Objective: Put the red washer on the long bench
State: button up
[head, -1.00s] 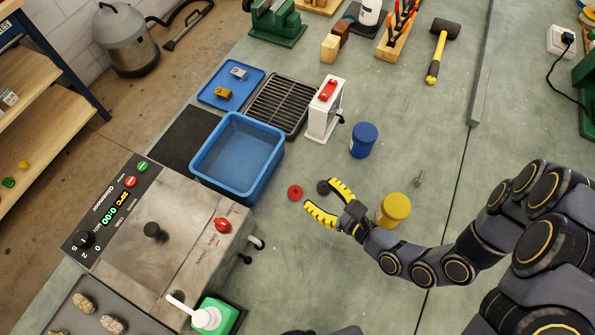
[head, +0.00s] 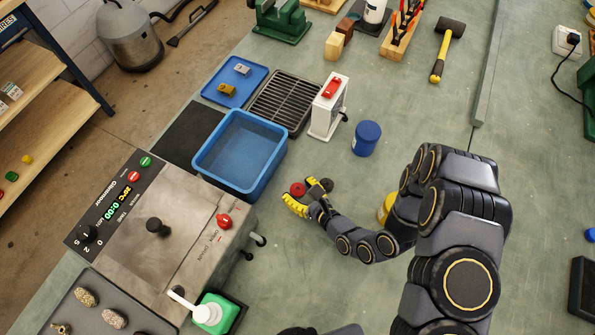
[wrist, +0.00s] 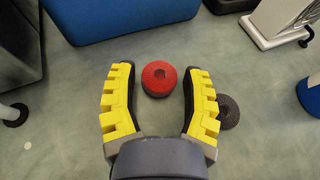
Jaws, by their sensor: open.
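The red washer (wrist: 158,78) lies on the green bench top. In the wrist view it sits between the tips of my open gripper (wrist: 160,92), apart from both yellow fingers. It looks thick, with a small hole in its middle. In the head view the red washer (head: 298,189) shows just beyond my gripper (head: 304,194), partly near the fingers. A dark grey washer (wrist: 228,111) lies beside the right finger in the wrist view, and it also shows in the head view (head: 326,185). The bench (head: 300,250) is the large green surface under them.
A blue bin (head: 240,152) stands left of the washers. A white device with a red top (head: 328,107) and a blue jar (head: 366,138) stand behind. A yellow jar (head: 385,208) is partly hidden by my arm. A steel machine (head: 150,225) is at the left.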

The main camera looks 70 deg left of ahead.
aim_at(300, 190)
jog(key=shift+s+a+f, duration=0.1)
jog(key=shift+a, duration=0.15)
jog(key=c, duration=0.3)
jog(key=shift+c, duration=0.4)
notch_tip(300, 190, up, 8)
jog(key=shift+r, duration=1)
